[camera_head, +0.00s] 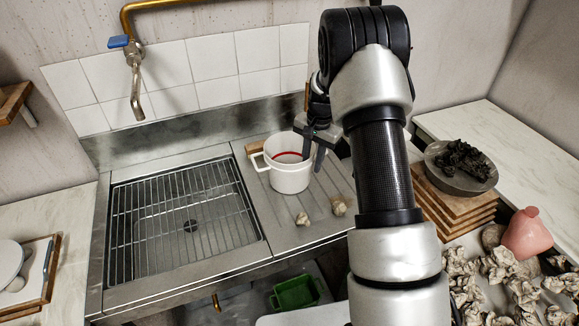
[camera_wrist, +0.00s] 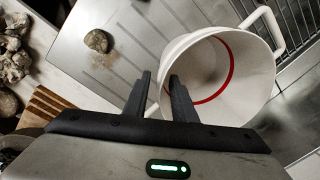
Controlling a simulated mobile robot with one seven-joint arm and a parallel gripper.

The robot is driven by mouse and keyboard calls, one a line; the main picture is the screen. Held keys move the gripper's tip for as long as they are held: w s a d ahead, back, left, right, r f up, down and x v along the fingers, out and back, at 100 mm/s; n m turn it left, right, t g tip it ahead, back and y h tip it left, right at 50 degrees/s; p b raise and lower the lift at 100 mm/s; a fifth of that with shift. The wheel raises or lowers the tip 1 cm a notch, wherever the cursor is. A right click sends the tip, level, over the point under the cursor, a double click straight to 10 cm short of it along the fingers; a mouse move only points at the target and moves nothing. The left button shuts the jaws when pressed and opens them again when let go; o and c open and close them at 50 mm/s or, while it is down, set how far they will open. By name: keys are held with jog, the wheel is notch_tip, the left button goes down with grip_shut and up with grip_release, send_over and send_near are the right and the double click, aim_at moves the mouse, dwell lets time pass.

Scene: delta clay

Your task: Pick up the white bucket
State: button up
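The white bucket (camera_head: 290,180) stands upright on the ridged steel drainboard, right of the sink. It has a red ring inside and a loop handle on its left side. In the wrist view the bucket (camera_wrist: 252,62) fills the upper right, its handle at the top right. My gripper (camera_head: 313,161) is at the bucket's right rim, fingers pointing down. In the wrist view my gripper (camera_wrist: 160,76) is open with a gap between its fingers. One finger overlaps the bucket's opening and the other is outside the rim. I cannot tell whether either touches the wall.
Small clay lumps (camera_head: 302,219) lie on the drainboard in front of the bucket. A sink with a wire rack (camera_head: 180,215) is to the left. Stacked wooden boards (camera_head: 455,213) with a dark bowl (camera_head: 440,178) stand at right. The tiled wall (camera_head: 215,65) is behind.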

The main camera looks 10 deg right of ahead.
jog(key=f, duration=0.6)
jog(key=shift+w+a+f+p, duration=0.2)
jog(key=shift+w+a+p, duration=0.1)
jog(key=shift+p, duration=0.1)
grip_shut()
